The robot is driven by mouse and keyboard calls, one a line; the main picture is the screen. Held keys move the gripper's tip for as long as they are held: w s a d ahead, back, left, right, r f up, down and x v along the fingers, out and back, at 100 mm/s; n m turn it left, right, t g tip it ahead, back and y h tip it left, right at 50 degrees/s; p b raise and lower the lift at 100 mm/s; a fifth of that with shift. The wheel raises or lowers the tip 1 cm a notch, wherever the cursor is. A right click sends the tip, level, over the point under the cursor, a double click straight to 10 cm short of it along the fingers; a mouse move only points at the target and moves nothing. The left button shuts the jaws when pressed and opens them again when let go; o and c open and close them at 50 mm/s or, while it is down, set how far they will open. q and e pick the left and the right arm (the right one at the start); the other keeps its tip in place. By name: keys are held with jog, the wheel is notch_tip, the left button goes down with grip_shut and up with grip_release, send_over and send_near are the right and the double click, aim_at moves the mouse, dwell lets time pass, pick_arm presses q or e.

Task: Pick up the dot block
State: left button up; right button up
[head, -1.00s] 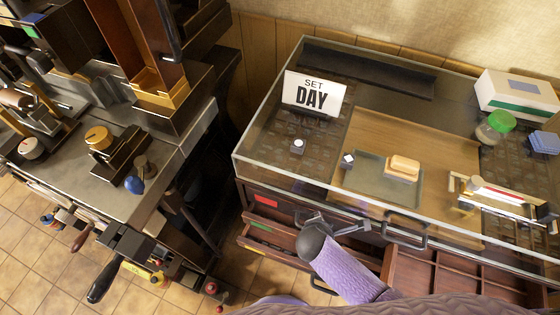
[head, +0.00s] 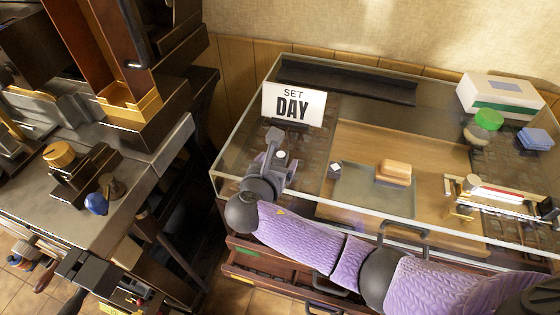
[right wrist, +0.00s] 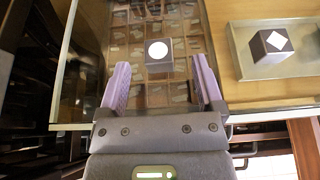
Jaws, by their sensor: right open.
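The dot block (head: 281,156) is a small dark cube with a white round dot on top. It sits on the left part of the glass-topped counter, below the sign. In the right wrist view the dot block (right wrist: 158,62) lies just ahead of and roughly between my fingertips. My right gripper (head: 281,152) is open, its two fingers spread near the block; it also shows in the right wrist view (right wrist: 160,78). No contact with the block is visible. My left gripper is not in view.
A "SET DAY" sign (head: 294,103) stands behind the dot block. The counter's glass rim (head: 350,205) runs along the front. A machine bench stands left.

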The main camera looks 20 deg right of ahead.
aim_at(281, 158)
jog(key=x, duration=0.2)
jog(key=shift+w+d+f, duration=0.1)
jog(key=shift+w+f, duration=0.15)
jog(key=shift+w, duration=0.1)
grip_shut()
